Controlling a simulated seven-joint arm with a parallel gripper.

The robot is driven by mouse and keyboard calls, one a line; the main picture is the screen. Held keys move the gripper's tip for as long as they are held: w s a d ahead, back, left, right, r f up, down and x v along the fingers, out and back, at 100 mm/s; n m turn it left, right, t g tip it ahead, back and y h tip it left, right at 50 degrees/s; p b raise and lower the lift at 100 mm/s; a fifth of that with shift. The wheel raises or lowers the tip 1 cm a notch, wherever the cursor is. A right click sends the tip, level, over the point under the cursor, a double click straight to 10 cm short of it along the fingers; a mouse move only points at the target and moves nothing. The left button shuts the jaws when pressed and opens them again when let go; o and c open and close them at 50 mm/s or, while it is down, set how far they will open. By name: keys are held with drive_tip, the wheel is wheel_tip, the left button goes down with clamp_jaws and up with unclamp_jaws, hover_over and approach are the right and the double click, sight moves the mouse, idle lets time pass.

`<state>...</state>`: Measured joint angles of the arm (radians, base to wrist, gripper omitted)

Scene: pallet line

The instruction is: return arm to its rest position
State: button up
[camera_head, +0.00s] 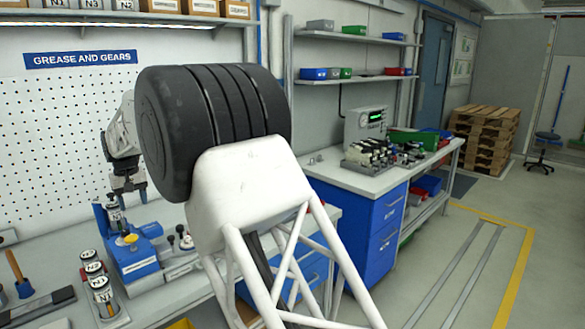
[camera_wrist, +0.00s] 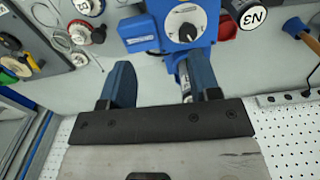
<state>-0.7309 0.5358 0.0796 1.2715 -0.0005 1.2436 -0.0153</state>
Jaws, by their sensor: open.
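My gripper (camera_head: 128,188) is at the left in the head view, pointing down over the workbench, above the blue bench device (camera_head: 138,262). In the wrist view my gripper (camera_wrist: 160,88) has its two blue fingers apart. No object is clamped between them. The blue device (camera_wrist: 200,20) with a black dial shows beyond the fingertips. A small cylindrical part (camera_head: 115,213) stands at the device below my gripper. Whether the fingers touch anything is hard to tell. Part of my arm is hidden in the head view.
Labelled jars (camera_head: 103,292) and a wooden-handled tool (camera_head: 18,275) are on the bench left of the device. A pegboard (camera_head: 60,150) stands behind. A second bench (camera_head: 370,180) with instruments is at right, with pallets (camera_head: 485,138) and open floor beyond.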

drive_tip(key=s+d+r+m, duration=0.15)
drive_tip(key=d+r, duration=0.25)
drive_tip(key=d, duration=0.7)
drive_tip(key=s+d+r+m, duration=0.1)
drive_tip(key=s+d+r, duration=0.2)
drive_tip(key=d, duration=0.9)
drive_tip(key=s+d+r+m, duration=0.1)
drive_tip(key=s+d+r, duration=0.25)
drive_tip(key=d, duration=0.75)
drive_tip(key=s+d+m+t, duration=0.1)
drive_tip(key=s+d, duration=0.5)
drive_tip(key=d, duration=0.3)
drive_tip(key=s+d+m+t, duration=0.1)
drive_tip(key=s+d, duration=0.6)
drive_tip(key=d, duration=0.3)
drive_tip(key=s+d+f+m, duration=0.1)
drive_tip(key=s+d+f, duration=0.2)
drive_tip(key=s+d, duration=0.2)
drive_tip(key=s+d+f+m, duration=0.1)
drive_tip(key=s+d+f, duration=0.3)
drive_tip(key=s, duration=0.8)
drive_tip(key=s+d+f+m, duration=0.1)
drive_tip(key=s+d+f, duration=0.2)
drive_tip(key=s+d, duration=0.3)
drive_tip(key=shift+s+d+f, duration=0.15)
drive_tip(key=shift+s, duration=1)
